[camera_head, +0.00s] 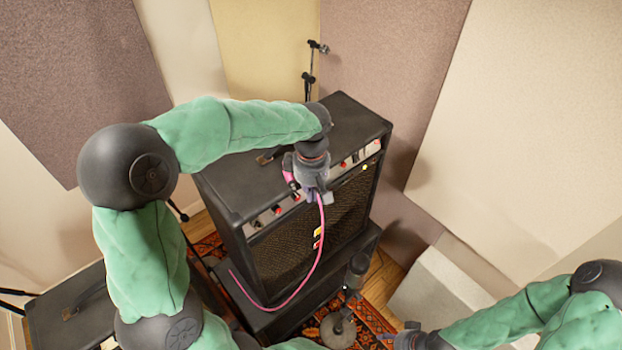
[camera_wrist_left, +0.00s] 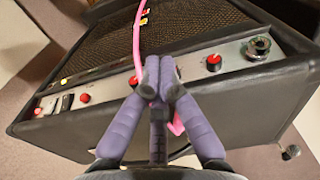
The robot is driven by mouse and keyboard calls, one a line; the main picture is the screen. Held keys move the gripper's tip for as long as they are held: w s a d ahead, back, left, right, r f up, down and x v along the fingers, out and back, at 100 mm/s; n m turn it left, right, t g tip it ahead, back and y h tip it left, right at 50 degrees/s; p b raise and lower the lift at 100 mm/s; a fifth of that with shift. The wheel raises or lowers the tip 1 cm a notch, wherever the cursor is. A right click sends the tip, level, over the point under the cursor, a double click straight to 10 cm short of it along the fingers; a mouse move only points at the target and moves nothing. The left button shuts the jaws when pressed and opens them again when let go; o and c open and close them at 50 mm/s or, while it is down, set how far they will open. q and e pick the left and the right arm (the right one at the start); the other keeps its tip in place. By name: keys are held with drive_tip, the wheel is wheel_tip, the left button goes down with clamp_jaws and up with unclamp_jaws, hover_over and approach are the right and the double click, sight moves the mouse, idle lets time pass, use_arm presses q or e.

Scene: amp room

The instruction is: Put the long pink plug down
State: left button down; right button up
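My left gripper (camera_head: 314,196) is in front of the top control panel of a black amp (camera_head: 262,195). In the left wrist view its two purple fingers (camera_wrist_left: 158,78) are closed together on the long pink plug (camera_wrist_left: 177,125), part of which shows below the right finger. The fingers hide the plug's middle. A pink bit of the plug also shows beside the gripper in the head view (camera_head: 287,168). A pink cable (camera_head: 318,255) hangs from the gripper down the amp's front. My right gripper (camera_head: 400,338) is at the bottom edge, its fingers too unclear to judge.
The amp stands on a lower black cabinet (camera_head: 365,240). A microphone on a round-based stand (camera_head: 338,330) is in front, on a patterned rug. The amp's top (camera_head: 345,115) has free room.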

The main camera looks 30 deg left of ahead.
sight(294, 184)
use_arm(q)
drive_tip(key=a, duration=0.2)
drive_tip(key=w+a+p, duration=0.1)
drive_tip(key=shift+a+f, duration=0.1)
drive_tip(key=shift+a, duration=0.35)
drive_tip(key=shift+w+a, duration=0.15)
drive_tip(key=shift+a, duration=0.4)
drive_tip(key=shift+w+a, duration=0.15)
drive_tip(key=shift+a, duration=0.4)
drive_tip(key=shift+d, duration=0.1)
